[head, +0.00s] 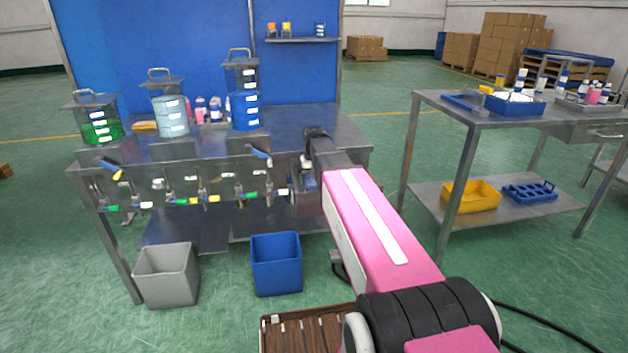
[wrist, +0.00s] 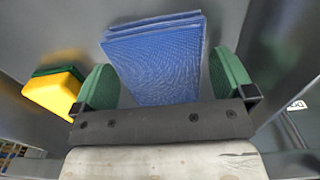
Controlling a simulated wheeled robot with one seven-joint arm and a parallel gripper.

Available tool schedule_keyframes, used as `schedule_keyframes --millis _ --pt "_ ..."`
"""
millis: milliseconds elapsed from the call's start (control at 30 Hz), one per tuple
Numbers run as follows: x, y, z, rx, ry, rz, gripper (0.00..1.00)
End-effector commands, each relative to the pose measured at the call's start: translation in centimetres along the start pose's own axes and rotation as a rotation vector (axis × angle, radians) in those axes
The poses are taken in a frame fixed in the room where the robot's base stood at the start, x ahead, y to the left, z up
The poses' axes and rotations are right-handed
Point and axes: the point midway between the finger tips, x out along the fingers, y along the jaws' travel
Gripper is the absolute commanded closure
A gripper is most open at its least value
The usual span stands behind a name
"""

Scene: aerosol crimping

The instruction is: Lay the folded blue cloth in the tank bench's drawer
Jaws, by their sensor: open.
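The folded blue cloth (wrist: 155,62) lies flat in the wrist view, on a grey metal floor with walls at the sides, which looks like the inside of the drawer (wrist: 70,30). My gripper (wrist: 165,80) is open, with one green fingertip on each side of the cloth. A gap shows at the right finger; whether the left one touches the cloth I cannot tell. In the head view my arm reaches to the right end of the tank bench (head: 300,118) and hides most of the drawer, the cloth and my gripper.
A yellow and green sponge (wrist: 55,90) lies left of the cloth. Three tanks, one green (head: 101,126), one pale (head: 171,115) and one blue (head: 246,110), stand on the bench above valves. Grey (head: 167,275) and blue (head: 276,263) bins stand below. A second table (head: 440,103) is at right.

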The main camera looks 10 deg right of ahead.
Motion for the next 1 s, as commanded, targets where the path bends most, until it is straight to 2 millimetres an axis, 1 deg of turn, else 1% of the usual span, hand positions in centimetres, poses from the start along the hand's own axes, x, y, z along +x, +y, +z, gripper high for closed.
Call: schedule_keyframes --millis 167,600,700,833,1000 --pt "-1.4 0.0 0.0 0.0 0.001 0.0 0.0" --pt "-8.7 0.0 -0.1 0.0 0.001 0.0 0.0" --pt "-10.1 0.0 -0.1 0.0 0.002 0.0 0.0" --pt "-11.4 0.0 0.0 0.0 0.001 0.0 0.0" --pt "-12.2 0.0 0.0 0.0 0.0 0.0 0.0"
